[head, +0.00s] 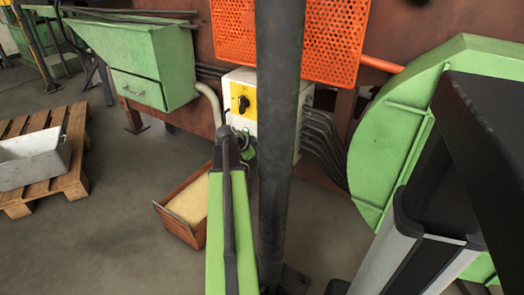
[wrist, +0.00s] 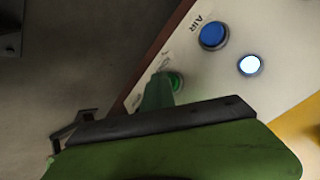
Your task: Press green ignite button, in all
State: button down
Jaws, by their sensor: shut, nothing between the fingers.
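The green button (wrist: 177,82) shows in the wrist view on the pale face of a control box, partly hidden behind my gripper. My gripper (wrist: 159,90) is shut and empty, its dark green fingertips right at the button's left side in the picture. I cannot tell whether they touch it. In the head view, the white control box (head: 239,78) stands behind a dark post, with my gripper (head: 248,153) low in front of it. The green button cannot be made out there.
A blue button marked AIR (wrist: 214,35) and a lit white button (wrist: 249,65) are close by. A yellow plate with a black rotary switch (head: 242,103) is on the box. A dark vertical post (head: 277,130) stands in front. A brown bin (head: 190,205) is on the floor.

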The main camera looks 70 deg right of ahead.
dwell(0.3)
jog(key=shift+w+a, duration=0.2)
jog(key=shift+a, duration=0.55)
jog(key=a, duration=0.2)
jog(key=w+a, duration=0.1)
jog(key=a, duration=0.2)
jog(key=shift+w, duration=0.1)
dwell(0.7)
